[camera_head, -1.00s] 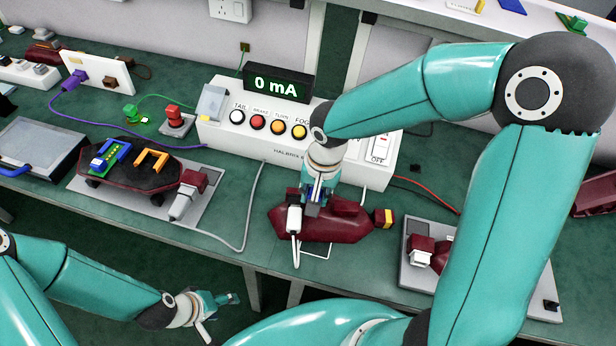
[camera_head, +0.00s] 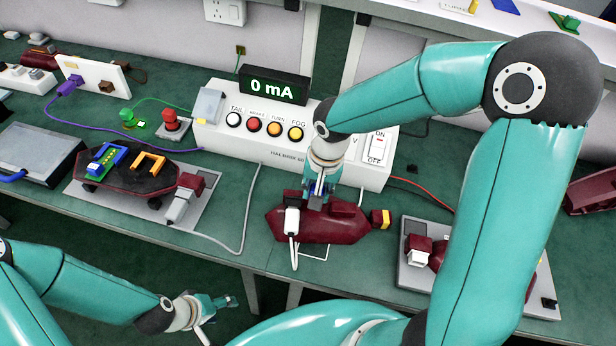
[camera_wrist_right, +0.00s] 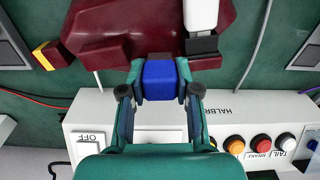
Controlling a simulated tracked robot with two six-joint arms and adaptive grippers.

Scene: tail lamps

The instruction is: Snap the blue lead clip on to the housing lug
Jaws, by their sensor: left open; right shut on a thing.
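The dark red lamp housing (camera_head: 330,228) lies on the green bench in front of the white test box. It also shows at the top of the right wrist view (camera_wrist_right: 110,25). My right gripper (camera_wrist_right: 160,88) is shut on the blue lead clip (camera_wrist_right: 160,80) and holds it against or very near the housing's dark lug (camera_wrist_right: 153,50). I cannot tell whether the clip is seated on it. In the head view my right gripper (camera_head: 316,190) mostly hides the clip. My left gripper (camera_head: 222,304) is open and empty, low at the bench's front edge.
The white test box (camera_head: 225,139) stands behind the housing, its display (camera_head: 273,87) reading 0 mA. A white plug with a cable (camera_head: 292,220) sits at the housing's left part. Grey mats with lamp parts lie left (camera_head: 205,205) and right (camera_head: 480,285).

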